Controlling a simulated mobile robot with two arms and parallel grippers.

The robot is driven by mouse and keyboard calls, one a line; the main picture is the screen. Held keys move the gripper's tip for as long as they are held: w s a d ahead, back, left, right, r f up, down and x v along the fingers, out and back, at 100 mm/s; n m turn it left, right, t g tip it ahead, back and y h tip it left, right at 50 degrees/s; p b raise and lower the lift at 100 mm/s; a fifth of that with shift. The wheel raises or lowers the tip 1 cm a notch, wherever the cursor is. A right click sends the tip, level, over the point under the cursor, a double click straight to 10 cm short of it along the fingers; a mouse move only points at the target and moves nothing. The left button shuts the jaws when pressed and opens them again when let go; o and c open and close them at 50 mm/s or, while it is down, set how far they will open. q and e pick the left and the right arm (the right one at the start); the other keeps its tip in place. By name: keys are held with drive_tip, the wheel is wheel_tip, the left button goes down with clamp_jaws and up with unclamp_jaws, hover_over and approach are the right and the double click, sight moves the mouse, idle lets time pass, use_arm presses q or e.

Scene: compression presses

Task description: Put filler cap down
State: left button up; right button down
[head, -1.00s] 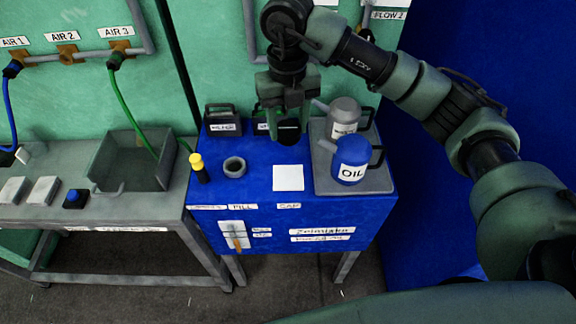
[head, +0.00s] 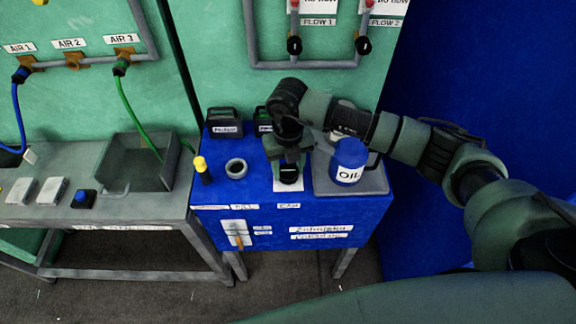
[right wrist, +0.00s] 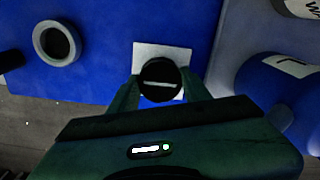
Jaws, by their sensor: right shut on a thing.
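The black round filler cap (right wrist: 161,79) is between the fingers of my right gripper (right wrist: 160,88), which is shut on it. In the right wrist view the cap is over the white square pad (right wrist: 146,51); I cannot tell whether it touches the pad. In the head view my right gripper (head: 288,170) points down with the cap (head: 289,175) at its tips, above the pad (head: 287,188) marked CAP on the blue press top. The grey filler ring (head: 236,168) stands to the left, its hole open. My left gripper is not in view.
A blue oil can (head: 348,161) stands on a grey tray (head: 377,185) just right of my gripper, with another can partly hidden behind my arm. A black-and-yellow knob (head: 202,170) stands left of the ring. Black boxes (head: 224,122) sit at the back.

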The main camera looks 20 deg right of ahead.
sight(288, 170)
drive_tip(key=c, duration=1.1)
unclamp_jaws()
drive_tip(key=shift+f, duration=0.15)
drive_tip(key=o, duration=0.4)
drive_tip(key=shift+r, duration=0.4)
drive_tip(key=shift+r+b, duration=1.45)
drive_tip(key=shift+r, duration=4.4)
